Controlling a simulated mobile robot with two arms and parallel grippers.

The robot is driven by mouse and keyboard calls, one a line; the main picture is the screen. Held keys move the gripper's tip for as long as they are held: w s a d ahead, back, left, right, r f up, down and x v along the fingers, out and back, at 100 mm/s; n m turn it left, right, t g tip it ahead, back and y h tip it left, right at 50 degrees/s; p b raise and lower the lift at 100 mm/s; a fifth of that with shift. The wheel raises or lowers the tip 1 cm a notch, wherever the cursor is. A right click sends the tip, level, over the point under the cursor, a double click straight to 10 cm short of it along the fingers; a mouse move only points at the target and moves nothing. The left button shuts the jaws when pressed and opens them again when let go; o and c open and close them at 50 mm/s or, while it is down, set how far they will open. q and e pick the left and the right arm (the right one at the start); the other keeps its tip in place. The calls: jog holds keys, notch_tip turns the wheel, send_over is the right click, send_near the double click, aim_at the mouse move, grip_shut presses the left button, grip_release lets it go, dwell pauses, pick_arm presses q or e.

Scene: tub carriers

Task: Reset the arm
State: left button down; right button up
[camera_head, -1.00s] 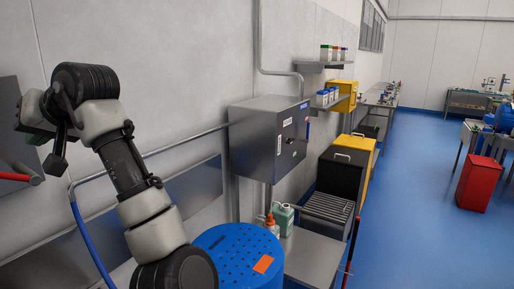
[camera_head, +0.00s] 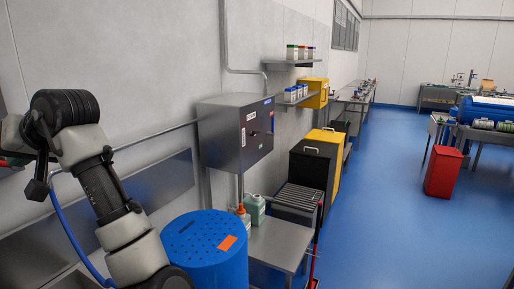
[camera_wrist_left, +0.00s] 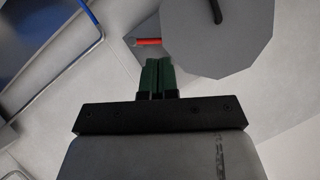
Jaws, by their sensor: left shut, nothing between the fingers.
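My left arm is raised at the left of the head view, folded at the elbow. In the left wrist view the green fingers of my left gripper (camera_wrist_left: 157,78) lie side by side, shut and empty. A red bar (camera_wrist_left: 149,41) and a grey panel (camera_wrist_left: 215,35) show beyond the fingertips; I cannot tell how far off they are. My right gripper is not in view.
A blue perforated drum (camera_head: 205,250) stands close to my left arm. A grey wall cabinet (camera_head: 235,135), a metal bench (camera_head: 283,240) and black and yellow bins (camera_head: 312,165) line the wall. A red bin (camera_head: 443,172) stands at the right. The blue floor (camera_head: 375,200) between is clear.

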pick_arm(q)
jog(key=s+d+f+m+t+h, duration=0.1)
jog(key=d+f+m+t+h, duration=0.15)
jog(key=f, duration=1.25)
jog(key=s+d+f+m+t+h, duration=0.1)
jog(key=s+d+f+m+t, duration=0.15)
jog(key=f, duration=1.15)
jog(key=s+d+f+m+g+h, duration=0.2)
jog(key=s+d+f+m+h, duration=0.15)
jog(key=s+d+f, duration=0.65)
jog(key=s+d+f+m+g+h, duration=0.25)
jog(key=s+d+f+h, duration=0.35)
jog(key=s, duration=0.7)
notch_tip(320, 180, down, 31)
jog(key=b, duration=0.3)
jog(key=s+a+f+g+y+b, duration=0.1)
jog(key=s+a+f+g+b, duration=0.1)
jog(key=s+f, duration=1.4)
notch_tip(320, 180, down, 2)
jog(key=shift+s+a+m+b, duration=0.25)
jog(key=shift+a+m+b, duration=0.05)
jog(key=shift+a, duration=0.1)
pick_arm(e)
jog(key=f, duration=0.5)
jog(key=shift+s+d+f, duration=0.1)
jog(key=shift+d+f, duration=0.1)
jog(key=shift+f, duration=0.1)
